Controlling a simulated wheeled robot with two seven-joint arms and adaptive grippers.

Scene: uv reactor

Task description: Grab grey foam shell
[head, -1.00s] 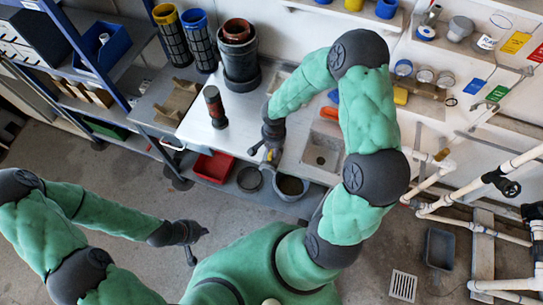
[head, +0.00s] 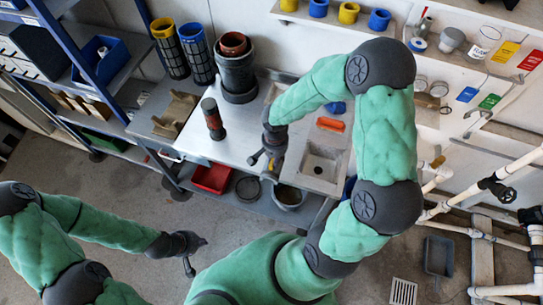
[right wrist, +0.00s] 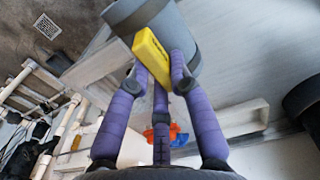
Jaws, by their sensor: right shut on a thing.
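A tan-grey, trough-shaped piece (head: 177,113), possibly the foam shell, lies on the bench at the left in the head view. My right gripper (head: 265,160) is over the bench's front edge, well to the right of that piece. In the right wrist view my right gripper (right wrist: 157,78) has its purple fingers closed on a yellow block (right wrist: 152,55). A curved grey wall (right wrist: 188,32) shows just beyond the block; I cannot tell whether it touches the fingers. My left gripper (head: 188,252) hangs over the floor, away from the bench; its finger opening is unclear.
A red bin (head: 212,178) and grey bucket (head: 289,197) sit below. White pipes (head: 500,240) stand at the right.

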